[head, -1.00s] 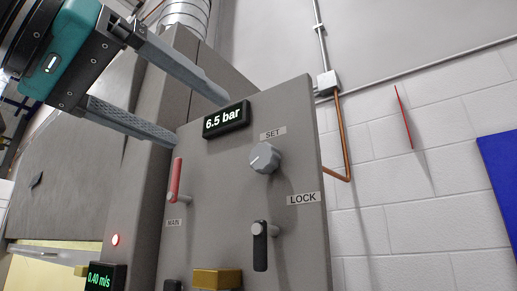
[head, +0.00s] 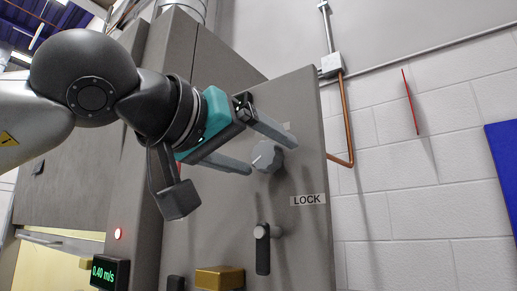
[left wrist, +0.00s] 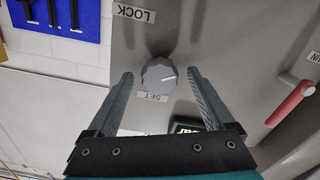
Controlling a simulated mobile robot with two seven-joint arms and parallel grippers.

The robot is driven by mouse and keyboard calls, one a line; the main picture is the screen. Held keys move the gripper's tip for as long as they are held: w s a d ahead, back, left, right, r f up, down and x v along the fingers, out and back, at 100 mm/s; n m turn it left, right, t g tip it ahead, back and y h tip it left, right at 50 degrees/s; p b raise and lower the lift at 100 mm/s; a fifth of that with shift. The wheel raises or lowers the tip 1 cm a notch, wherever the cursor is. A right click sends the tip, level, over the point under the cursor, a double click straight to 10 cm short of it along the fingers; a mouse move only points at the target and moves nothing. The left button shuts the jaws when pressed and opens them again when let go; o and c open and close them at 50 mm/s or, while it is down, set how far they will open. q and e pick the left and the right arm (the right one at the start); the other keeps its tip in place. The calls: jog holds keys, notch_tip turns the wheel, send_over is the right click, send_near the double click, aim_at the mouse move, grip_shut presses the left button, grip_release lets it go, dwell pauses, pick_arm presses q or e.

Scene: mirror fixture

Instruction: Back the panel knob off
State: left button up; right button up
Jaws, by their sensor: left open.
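The grey panel knob (head: 267,157), with a pale pointer line, sits on the front of a grey panel (head: 220,238). It also shows in the left wrist view (left wrist: 158,75), above the SET label (left wrist: 152,97). My left gripper (head: 272,155) is open. In the head view its fingers reach toward the knob, one above it and one to its lower left. In the left wrist view the fingers (left wrist: 164,78) stand on either side of the knob, with gaps showing; whether they are level with it in depth I cannot tell. My right gripper is not in view.
A black-handled LOCK lever (head: 262,248) is below the knob. The red MAIN lever (left wrist: 292,104) is to the right in the left wrist view. The display box (left wrist: 188,126) is partly hidden by my gripper. A copper pipe (head: 344,115) runs behind the panel's right edge.

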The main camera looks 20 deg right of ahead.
pick_arm(q)
jog(key=shift+c, duration=0.3)
jog(key=c, duration=1.3)
jog(key=shift+n, duration=0.3)
